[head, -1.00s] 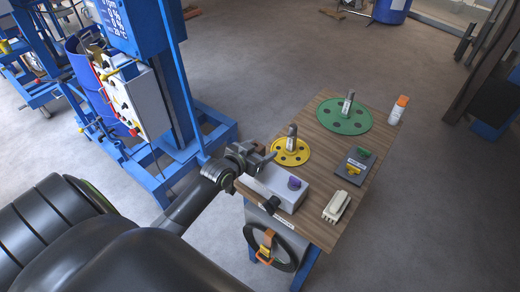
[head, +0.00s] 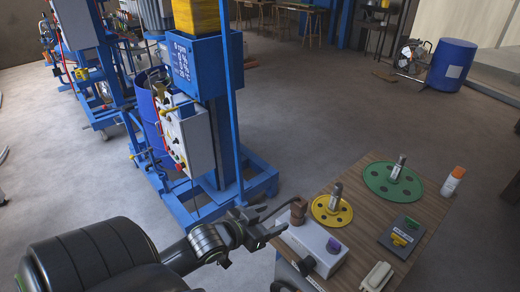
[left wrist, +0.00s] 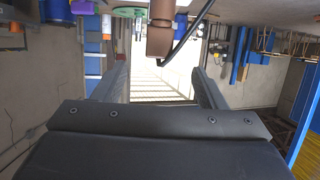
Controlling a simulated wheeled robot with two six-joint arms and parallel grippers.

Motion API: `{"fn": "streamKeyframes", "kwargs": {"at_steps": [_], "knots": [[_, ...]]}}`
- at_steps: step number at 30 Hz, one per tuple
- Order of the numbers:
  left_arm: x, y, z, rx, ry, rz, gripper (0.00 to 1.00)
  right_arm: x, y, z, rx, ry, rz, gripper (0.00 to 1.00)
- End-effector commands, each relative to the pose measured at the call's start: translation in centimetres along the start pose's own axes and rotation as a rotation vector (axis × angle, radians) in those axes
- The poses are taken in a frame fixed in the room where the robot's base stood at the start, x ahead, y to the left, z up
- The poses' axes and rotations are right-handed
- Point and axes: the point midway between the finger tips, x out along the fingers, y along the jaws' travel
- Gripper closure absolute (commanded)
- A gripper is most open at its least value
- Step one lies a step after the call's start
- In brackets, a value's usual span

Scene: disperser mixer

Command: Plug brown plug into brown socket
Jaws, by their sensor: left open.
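The brown plug (head: 298,210) stands upright at the back left corner of the grey box on the wooden table. In the left wrist view, which looks upside down, the brown plug (left wrist: 160,30) shows at the top with a black cable beside it. My left gripper (head: 270,222) is just left of the plug, with its jaws open. In the left wrist view its fingers (left wrist: 160,80) are spread, and neither touches the plug. I cannot make out the brown socket or whether the plug sits in it. My right gripper is not in view.
A yellow disc (head: 332,213), a green disc (head: 392,183), a dark box (head: 400,235) and an orange-capped bottle (head: 453,181) stand on the table (head: 365,225). A blue mixer (head: 215,120) stands behind.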

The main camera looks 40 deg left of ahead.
Motion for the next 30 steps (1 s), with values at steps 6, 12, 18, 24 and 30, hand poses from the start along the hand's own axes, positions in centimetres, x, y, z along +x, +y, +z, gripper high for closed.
{"fn": "streamKeyframes", "kwargs": {"at_steps": [6,12,18,24,30], "knots": [[-2.6,0.0,0.1,0.001,-0.001,0.0,0.35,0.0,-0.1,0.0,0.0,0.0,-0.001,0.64],[-3.3,0.0,0.0,-0.001,0.0,0.001,0.35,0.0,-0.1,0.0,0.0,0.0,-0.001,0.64],[-3.3,0.0,0.0,-0.001,0.001,0.001,0.35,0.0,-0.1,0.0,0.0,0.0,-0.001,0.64],[-3.2,0.0,0.0,-0.001,0.001,0.001,0.35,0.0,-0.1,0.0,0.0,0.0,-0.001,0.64],[-3.2,0.0,0.0,-0.001,0.001,0.001,0.35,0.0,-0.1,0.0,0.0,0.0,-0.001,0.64]]}}
